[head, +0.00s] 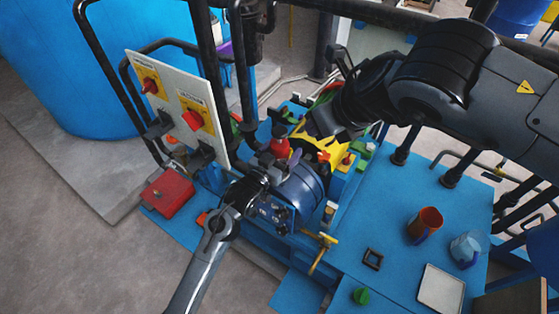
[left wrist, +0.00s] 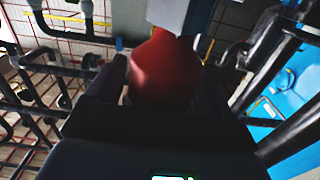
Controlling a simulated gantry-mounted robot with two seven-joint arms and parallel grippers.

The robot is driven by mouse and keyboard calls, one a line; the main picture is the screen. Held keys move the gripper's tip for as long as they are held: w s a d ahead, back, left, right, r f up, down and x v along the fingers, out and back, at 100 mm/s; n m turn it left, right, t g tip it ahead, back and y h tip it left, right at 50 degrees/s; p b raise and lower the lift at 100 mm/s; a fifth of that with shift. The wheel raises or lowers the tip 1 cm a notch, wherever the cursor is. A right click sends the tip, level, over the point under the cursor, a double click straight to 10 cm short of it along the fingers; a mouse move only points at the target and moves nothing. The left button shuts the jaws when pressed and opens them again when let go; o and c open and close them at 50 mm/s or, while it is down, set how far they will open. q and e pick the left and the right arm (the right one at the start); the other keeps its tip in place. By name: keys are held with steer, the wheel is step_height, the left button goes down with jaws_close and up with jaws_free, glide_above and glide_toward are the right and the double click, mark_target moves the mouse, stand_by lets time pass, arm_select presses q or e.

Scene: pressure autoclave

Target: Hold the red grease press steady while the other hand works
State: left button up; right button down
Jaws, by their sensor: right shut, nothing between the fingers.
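The red grease press (head: 280,146) stands among the blue and yellow machinery in the middle of the head view. My left gripper (head: 278,160) reaches it from below, with its dark fingers around its lower part. In the left wrist view the red body (left wrist: 165,72) fills the space between the two dark fingers, with a blue-grey part above it. My left gripper is shut on it. My right gripper (head: 322,128) is shut and empty, just right of the press and over the yellow part (head: 325,148). Its fingertips are partly hidden in dark shapes.
A white panel (head: 180,105) with red knobs stands left of the press, near black pipes. A red box (head: 168,192) lies below it. A yellow T-handle (head: 320,250) sticks out in front.

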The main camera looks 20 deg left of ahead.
arm_select(q)
steer(key=shift+o, duration=0.7)
steer(key=shift+s, duration=0.1)
